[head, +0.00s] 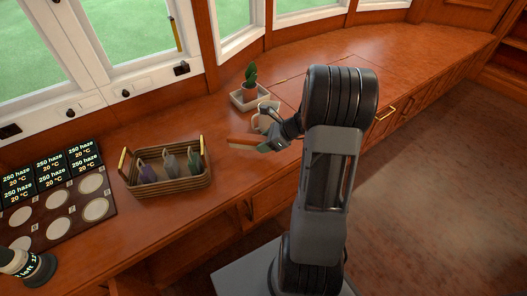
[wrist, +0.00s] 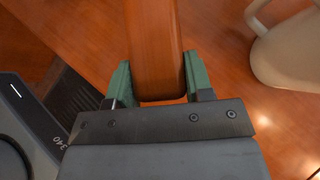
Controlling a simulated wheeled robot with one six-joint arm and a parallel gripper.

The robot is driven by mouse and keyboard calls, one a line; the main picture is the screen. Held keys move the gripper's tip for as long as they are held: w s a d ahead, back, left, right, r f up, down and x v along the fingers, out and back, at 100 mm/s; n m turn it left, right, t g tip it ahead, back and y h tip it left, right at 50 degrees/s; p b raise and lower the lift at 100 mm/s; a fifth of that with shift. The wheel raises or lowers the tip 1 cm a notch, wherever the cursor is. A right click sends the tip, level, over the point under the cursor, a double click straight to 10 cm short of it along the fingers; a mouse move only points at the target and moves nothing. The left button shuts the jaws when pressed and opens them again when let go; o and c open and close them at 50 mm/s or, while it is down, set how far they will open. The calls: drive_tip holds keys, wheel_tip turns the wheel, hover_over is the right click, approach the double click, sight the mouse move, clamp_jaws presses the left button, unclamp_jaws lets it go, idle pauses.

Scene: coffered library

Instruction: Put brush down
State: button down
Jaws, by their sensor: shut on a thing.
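The brush (head: 241,140) shows in the head view as a reddish-brown wooden piece sticking out to the left of my gripper (head: 267,145). In the wrist view the brush (wrist: 155,48) is a smooth wooden bar between two green finger pads of my gripper (wrist: 156,82). The gripper is shut on it. The brush is over the wooden counter (head: 235,185); I cannot tell whether it touches the surface. Its far end is cut off in the wrist view, and any bristles are not visible.
A cream mug (head: 262,117) stands close behind my gripper, also in the wrist view (wrist: 292,52). A potted plant (head: 250,88) sits behind it. A basket (head: 178,184) with several items is at left.

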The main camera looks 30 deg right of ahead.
drive_tip(key=shift+w+f, duration=0.2)
drive_tip(key=shift+f, duration=0.05)
drive_tip(key=f+b, duration=0.1)
drive_tip(key=f, duration=0.1)
drive_tip(key=f+b, duration=0.1)
drive_tip(key=f, duration=0.1)
drive_tip(key=shift+w+b, duration=0.3)
drive_tip(key=shift+b, duration=0.05)
drive_tip(key=shift+r, duration=0.15)
drive_tip(key=c, duration=0.5)
unclamp_jaws()
